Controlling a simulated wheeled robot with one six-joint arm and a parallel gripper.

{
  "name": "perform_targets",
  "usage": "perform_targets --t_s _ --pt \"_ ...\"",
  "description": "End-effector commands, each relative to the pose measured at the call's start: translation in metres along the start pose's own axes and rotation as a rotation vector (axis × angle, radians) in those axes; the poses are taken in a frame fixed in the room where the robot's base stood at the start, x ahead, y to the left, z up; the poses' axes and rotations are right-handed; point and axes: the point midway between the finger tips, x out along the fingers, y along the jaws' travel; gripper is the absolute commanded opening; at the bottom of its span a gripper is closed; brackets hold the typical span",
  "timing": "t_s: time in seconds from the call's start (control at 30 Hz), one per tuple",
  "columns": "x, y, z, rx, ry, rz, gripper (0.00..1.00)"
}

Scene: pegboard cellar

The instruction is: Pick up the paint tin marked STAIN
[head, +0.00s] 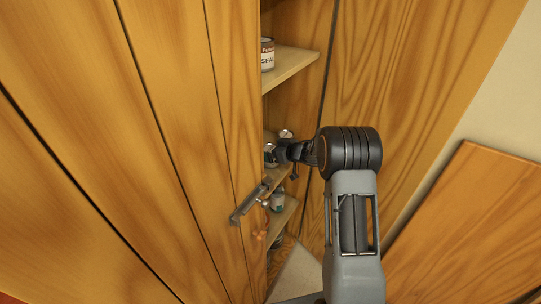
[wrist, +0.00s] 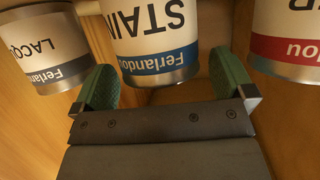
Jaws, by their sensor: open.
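The STAIN tin (wrist: 155,35) is white with a blue band reading Ferlandou. Its lettering is upside down in the wrist view, and its upper part is cut off by the frame's edge. My gripper (wrist: 168,78) is open, with one green finger pad on each side of the STAIN tin in the picture. I cannot tell whether either pad touches it. In the head view my gripper (head: 284,150) reaches into the cabinet at a middle shelf, where it and the door hide most of what stands there.
A LACQ-marked tin (wrist: 38,50) with a grey band stands left of the STAIN tin, and a red-banded tin (wrist: 288,40) right. A SEAL tin (head: 267,57) sits on the upper shelf (head: 290,66). The cabinet door with its handle (head: 249,203) is close left of my arm.

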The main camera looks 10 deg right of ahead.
Motion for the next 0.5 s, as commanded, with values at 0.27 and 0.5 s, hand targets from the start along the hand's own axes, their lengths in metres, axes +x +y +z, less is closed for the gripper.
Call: perform_targets --t_s 0.27,0.5 --pt "0.020 0.000 -0.001 -0.001 0.000 0.000 1.00" --pt "0.020 0.000 0.000 -0.001 0.001 0.001 0.96"
